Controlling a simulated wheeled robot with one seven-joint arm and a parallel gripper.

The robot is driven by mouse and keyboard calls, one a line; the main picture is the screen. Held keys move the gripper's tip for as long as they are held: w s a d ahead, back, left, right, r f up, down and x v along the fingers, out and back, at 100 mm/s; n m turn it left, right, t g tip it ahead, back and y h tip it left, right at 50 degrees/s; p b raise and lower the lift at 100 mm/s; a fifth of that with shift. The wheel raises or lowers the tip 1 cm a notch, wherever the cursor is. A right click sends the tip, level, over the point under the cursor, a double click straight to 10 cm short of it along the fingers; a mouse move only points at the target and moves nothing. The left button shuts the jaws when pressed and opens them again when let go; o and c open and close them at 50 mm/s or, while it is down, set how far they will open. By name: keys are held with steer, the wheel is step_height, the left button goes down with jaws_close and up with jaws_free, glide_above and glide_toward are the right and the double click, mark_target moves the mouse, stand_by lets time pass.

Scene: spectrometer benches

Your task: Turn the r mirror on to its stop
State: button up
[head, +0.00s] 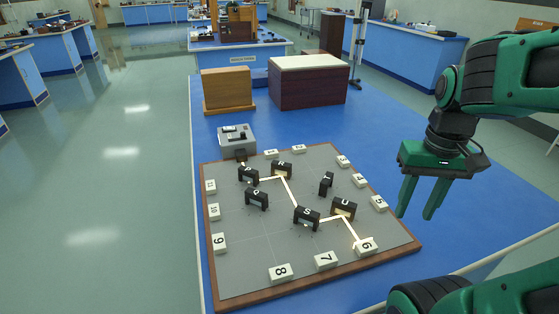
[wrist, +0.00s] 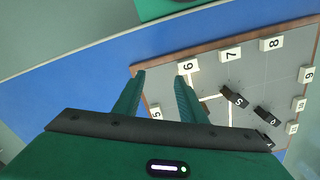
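The r mirror (head: 281,169) is a small black block marked R at the back middle of the grey board (head: 240,270). A bright beam line reaches it from a black mirror (head: 248,174) on its left and leaves toward the S mirror (head: 307,218). From there the line runs to the U mirror (head: 344,208) and block 6 (head: 366,246). My gripper (head: 415,216) hangs over the right side of the bench, apart from the r mirror. Its fingers point down, open and empty. In the wrist view the gripper (wrist: 160,78) is also open; I cannot make out the r mirror there.
The Q mirror (head: 257,199) and another black mirror (head: 326,184) stand near the r mirror. Numbered white blocks, such as block 8 (head: 280,273), line the board's edges. A grey box (head: 237,140) stands behind the board. Wooden boxes (head: 308,82) stand farther back.

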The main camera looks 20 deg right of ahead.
steer(key=w+r+n, duration=0.2)
steer(key=w+n, duration=0.1)
steer(key=w, duration=0.4)
steer(key=n, duration=1.3)
glide_above(281, 163)
steer(key=f, duration=0.2)
step_height(281, 163, down, 10)
steer(key=shift+s+r, duration=0.1)
steer(key=shift+m, duration=0.3)
jaws_close()
